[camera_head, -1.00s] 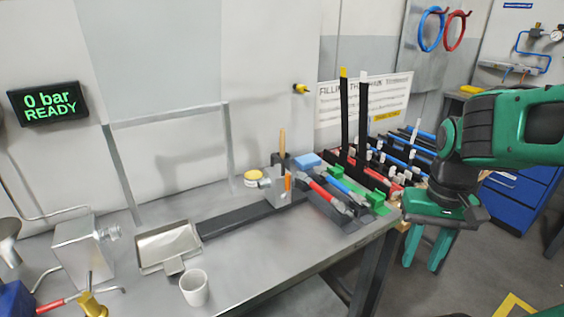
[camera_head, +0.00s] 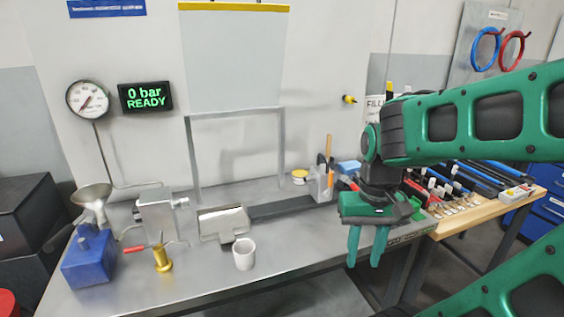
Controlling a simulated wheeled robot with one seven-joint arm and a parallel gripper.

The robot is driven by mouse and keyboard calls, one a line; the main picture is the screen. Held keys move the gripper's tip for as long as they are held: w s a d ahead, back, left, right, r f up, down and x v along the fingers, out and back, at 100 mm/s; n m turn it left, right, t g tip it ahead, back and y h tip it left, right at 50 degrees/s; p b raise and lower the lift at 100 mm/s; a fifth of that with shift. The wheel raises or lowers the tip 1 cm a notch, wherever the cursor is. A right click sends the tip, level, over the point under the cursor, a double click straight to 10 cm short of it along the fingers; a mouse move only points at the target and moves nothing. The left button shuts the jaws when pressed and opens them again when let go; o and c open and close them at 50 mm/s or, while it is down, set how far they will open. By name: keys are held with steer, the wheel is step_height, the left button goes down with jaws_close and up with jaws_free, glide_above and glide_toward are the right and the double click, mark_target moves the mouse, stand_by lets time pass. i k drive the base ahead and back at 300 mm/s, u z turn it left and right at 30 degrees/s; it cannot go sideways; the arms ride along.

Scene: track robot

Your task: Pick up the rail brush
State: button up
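An upright tool with a wooden-coloured handle (camera_head: 329,150) stands in a small grey holder (camera_head: 320,182) at the back right of the metal bench. It may be the rail brush; its lower end is hidden in the holder, so I see no bristles. My green gripper (camera_head: 366,248) points down in front of the bench's right part, to the right of and nearer than the holder. Its two fingers are apart with nothing between them. My gripper and arm hide much of the tools behind.
A white cup (camera_head: 244,254) and a metal tray (camera_head: 223,222) stand mid-bench. A brass piece (camera_head: 161,257), a blue box (camera_head: 89,258) and a funnel (camera_head: 92,197) are at left. A dark rail (camera_head: 282,208) runs to the holder. A wooden-topped table (camera_head: 488,213) holds rods at right.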

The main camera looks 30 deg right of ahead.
mark_target(328, 150)
steer(key=u, duration=2)
steer(key=k, duration=1.2)
steer(key=z, duration=2)
steer(key=i, duration=1)
